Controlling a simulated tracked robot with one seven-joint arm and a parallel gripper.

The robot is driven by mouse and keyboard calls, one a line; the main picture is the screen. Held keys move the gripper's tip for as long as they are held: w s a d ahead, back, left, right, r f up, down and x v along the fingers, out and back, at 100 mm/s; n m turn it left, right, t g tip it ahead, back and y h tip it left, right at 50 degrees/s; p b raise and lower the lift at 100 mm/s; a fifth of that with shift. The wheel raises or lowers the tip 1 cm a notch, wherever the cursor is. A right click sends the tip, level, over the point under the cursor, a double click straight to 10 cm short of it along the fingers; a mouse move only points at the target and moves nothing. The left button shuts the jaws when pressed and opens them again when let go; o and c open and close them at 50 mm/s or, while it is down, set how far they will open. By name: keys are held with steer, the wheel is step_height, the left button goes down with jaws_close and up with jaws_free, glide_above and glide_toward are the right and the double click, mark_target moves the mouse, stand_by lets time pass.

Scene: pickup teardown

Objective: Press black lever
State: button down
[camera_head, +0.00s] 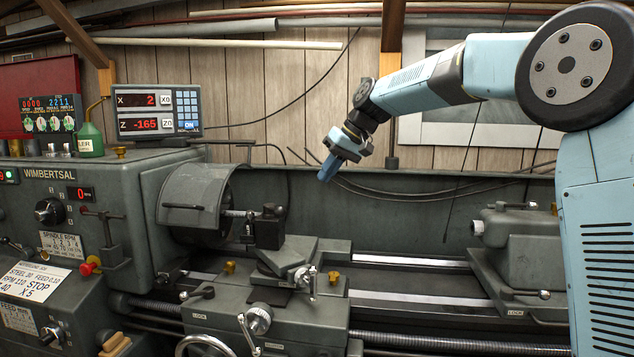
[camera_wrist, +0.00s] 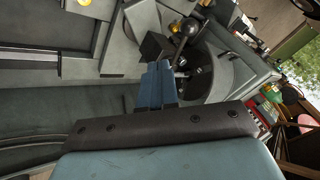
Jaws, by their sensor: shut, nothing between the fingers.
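My gripper (camera_head: 327,170) hangs in the air above the lathe, right of the chuck guard, its blue fingers shut and pointing down. The fingers also show in the wrist view (camera_wrist: 155,86). A dark lever (camera_head: 104,226) with a crossbar stands on the front of the headstock, far to the left of my gripper. Another small lever with a dark knob (camera_head: 205,292) sits on the left of the carriage. I cannot tell which is the black lever. My gripper touches neither.
The grey chuck guard (camera_head: 193,203) and dark tool post (camera_head: 268,229) lie below and left of my gripper. A digital readout (camera_head: 158,110) stands on the headstock. The tailstock (camera_head: 520,245) is at right. The air around my gripper is clear.

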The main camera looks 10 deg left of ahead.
steer(key=s+a+f, duration=0.1)
steer(key=a+f, duration=0.7)
steer(key=shift+s, duration=0.4)
stand_by(0.3)
